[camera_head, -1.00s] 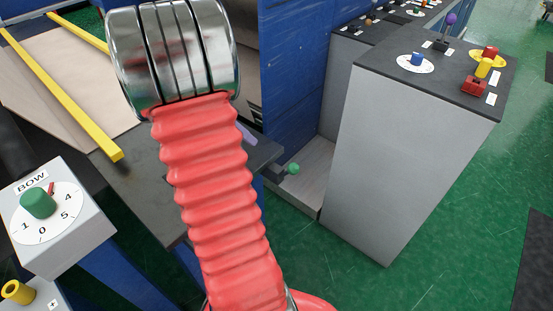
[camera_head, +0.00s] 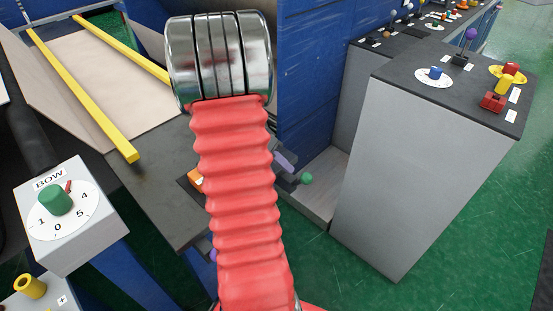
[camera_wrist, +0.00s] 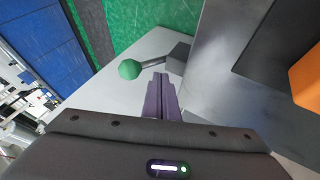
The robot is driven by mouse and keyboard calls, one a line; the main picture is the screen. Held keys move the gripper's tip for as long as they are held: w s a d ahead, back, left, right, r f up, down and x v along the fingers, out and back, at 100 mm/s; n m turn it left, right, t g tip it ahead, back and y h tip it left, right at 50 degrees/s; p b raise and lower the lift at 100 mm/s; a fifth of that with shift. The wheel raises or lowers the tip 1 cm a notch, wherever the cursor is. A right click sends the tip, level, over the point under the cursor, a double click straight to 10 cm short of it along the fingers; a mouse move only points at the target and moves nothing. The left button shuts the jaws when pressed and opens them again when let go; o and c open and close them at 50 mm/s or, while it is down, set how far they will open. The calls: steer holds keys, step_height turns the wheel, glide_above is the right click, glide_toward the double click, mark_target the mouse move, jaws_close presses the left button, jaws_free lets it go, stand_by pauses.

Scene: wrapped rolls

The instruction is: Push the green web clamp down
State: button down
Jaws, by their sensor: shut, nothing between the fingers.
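The green web clamp (camera_wrist: 129,69) is a lever with a round green ball on a short grey arm that runs to a dark block. In the wrist view the ball is just left of and beyond my fingertips; I cannot tell whether they touch the arm. In the head view the green ball (camera_head: 305,178) shows at the edge of the dark table, right of my red arm. My gripper (camera_wrist: 160,77) has purple fingers closed together with nothing between them. Its lilac fingertips (camera_head: 285,160) show beside my arm, close to the ball. Most of the gripper is hidden there.
A grey cabinet (camera_head: 375,180) with knobs and levers on its dark top stands at right. A blue wall (camera_head: 310,80) rises behind the clamp. A BOW dial box (camera_head: 85,235) is at left. An orange part (camera_wrist: 307,78) is at the wrist view's right.

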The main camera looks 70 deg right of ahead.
steer(key=shift+s+a, duration=0.2)
steer(key=shift+s, duration=0.5)
steer(key=shift+s+a, duration=0.15)
steer(key=shift+s, duration=0.55)
steer(key=shift+a, duration=0.1)
